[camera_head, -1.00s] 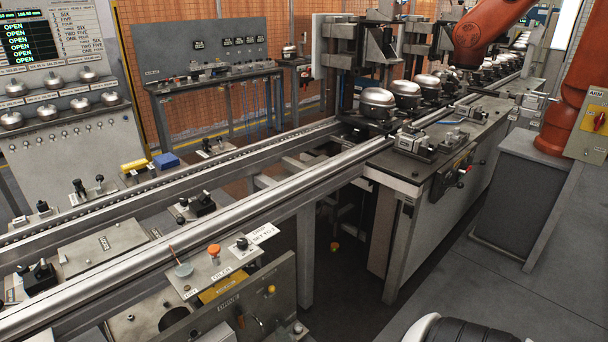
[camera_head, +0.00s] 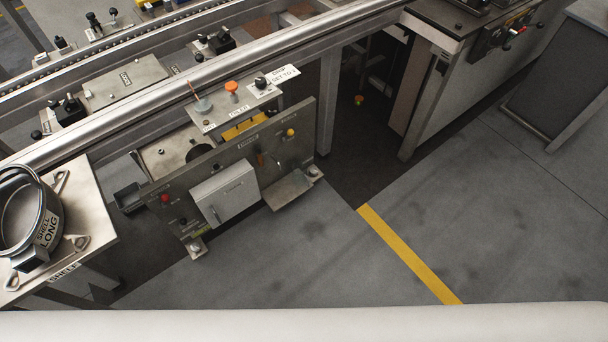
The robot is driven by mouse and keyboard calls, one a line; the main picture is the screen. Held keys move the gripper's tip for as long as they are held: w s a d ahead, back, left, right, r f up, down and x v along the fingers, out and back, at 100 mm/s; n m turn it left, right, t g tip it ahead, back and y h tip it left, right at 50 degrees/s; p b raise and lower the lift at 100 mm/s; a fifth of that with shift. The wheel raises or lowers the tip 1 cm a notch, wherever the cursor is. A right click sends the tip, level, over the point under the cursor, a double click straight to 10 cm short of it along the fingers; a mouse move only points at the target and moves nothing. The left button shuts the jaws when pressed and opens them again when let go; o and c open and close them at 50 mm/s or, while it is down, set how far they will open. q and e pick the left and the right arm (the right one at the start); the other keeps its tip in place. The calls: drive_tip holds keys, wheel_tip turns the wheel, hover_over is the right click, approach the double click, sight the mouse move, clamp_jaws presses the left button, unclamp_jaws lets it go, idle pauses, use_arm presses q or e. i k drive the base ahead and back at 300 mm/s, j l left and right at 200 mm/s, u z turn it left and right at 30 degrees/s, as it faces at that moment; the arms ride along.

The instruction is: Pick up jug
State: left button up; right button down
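I cannot make out a jug in the head view. Neither of my grippers is in view. A round metal ring-shaped shell (camera_head: 46,208) with a label reading "SHELL LONG" stands on a small table (camera_head: 88,206) at the left edge, partly cut off by the frame.
A grey control unit (camera_head: 222,190) with knobs and a small box stands at the centre left. A steel rail (camera_head: 190,76) runs diagonally behind it. A bench (camera_head: 455,75) stands at the upper right. The grey floor (camera_head: 480,220) with a yellow line (camera_head: 408,252) is clear.

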sight(299, 169)
drive_tip(key=i+l, duration=0.4)
drive_tip(key=i, duration=0.25)
drive_tip(key=i+l, duration=0.45)
drive_tip(key=i, duration=0.2)
drive_tip(key=j+u, duration=0.05)
